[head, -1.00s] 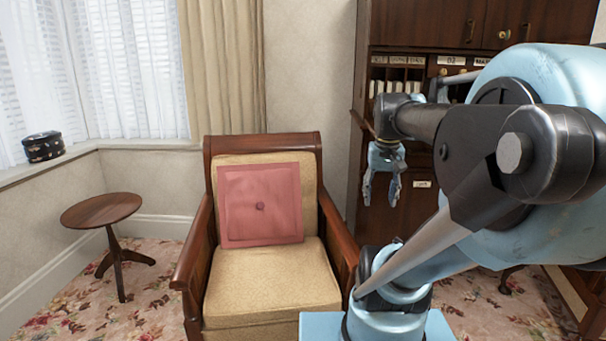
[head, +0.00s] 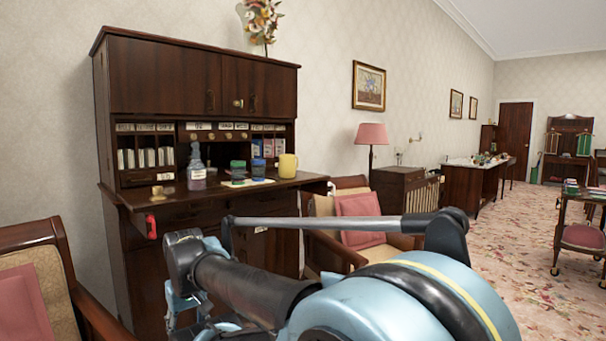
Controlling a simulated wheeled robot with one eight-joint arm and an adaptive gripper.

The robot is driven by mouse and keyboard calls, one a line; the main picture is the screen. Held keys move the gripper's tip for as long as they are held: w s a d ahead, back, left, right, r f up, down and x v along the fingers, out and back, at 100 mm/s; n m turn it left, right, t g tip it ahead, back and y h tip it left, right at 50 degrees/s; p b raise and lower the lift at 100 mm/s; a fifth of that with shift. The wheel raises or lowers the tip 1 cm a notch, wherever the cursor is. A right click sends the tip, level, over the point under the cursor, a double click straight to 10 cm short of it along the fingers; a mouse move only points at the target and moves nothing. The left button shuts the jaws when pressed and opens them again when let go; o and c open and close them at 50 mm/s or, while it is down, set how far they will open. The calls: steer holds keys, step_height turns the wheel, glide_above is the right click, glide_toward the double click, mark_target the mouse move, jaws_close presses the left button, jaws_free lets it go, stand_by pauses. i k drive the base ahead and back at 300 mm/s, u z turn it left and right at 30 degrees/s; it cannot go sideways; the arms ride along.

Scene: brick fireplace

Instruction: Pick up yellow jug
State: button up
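A yellow jug (head: 288,166) stands upright near the right end of the fold-out shelf of a dark wooden bureau (head: 200,75). My gripper (head: 182,312) is low at the left of my arm, in front of the bureau and below its shelf. It is apart from the jug. It is mostly hidden behind my arm, and its fingertips do not show clearly.
A red thing (head: 151,227) hangs at the shelf's front left. Armchairs stand left (head: 40,290) and right (head: 362,222). Carpet (head: 505,240) is open at the right.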

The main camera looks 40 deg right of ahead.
mark_target(287, 169)
steer(key=z, duration=1.15)
